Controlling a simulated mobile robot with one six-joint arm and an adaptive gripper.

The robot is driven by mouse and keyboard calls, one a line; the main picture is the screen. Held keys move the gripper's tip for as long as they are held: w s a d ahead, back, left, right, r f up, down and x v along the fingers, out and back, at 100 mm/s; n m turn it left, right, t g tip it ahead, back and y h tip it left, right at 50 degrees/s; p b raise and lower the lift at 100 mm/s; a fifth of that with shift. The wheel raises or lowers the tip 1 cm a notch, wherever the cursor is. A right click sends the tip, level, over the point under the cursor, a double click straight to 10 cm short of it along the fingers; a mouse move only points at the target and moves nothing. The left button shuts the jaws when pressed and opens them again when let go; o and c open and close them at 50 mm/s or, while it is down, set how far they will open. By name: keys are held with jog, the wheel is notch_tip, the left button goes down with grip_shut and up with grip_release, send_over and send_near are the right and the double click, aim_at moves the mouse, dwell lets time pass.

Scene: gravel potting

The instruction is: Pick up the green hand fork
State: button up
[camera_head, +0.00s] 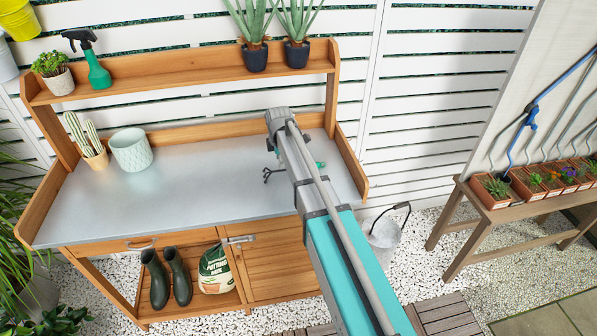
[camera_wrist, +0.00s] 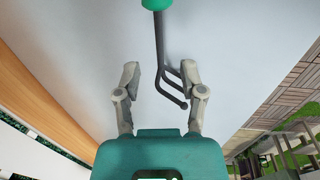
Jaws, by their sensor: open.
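The green hand fork lies on the grey metal top of the potting bench. In the wrist view its dark neck (camera_wrist: 160,40) runs down from a green handle end at the top edge, and its bent dark tines lie between my fingers in the picture. In the head view its dark tines (camera_head: 270,174) show left of my arm and a bit of green shows to the right; my arm hides the middle. My gripper (camera_wrist: 160,70) is open and empty, with a finger on each side of the tines. I cannot tell its height above the bench.
The bench top (camera_head: 200,195) is mostly clear. A pale green pot (camera_head: 131,150) and a potted cactus (camera_head: 90,145) stand at its left. A wooden rim borders its back and sides. A shelf above holds a spray bottle (camera_head: 95,70) and potted plants.

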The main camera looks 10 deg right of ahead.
jog(key=shift+f, duration=0.1)
dwell(0.3)
jog(key=shift+w+d+f+b, duration=0.1)
jog(key=shift+w+f+b, duration=0.1)
jog(key=shift+f+b, duration=1.1)
jog(key=shift+w+f+b, duration=0.2)
jog(key=shift+f+b, duration=1)
jog(key=shift+b, duration=0.05)
jog(key=shift+c, duration=0.3)
grip_shut()
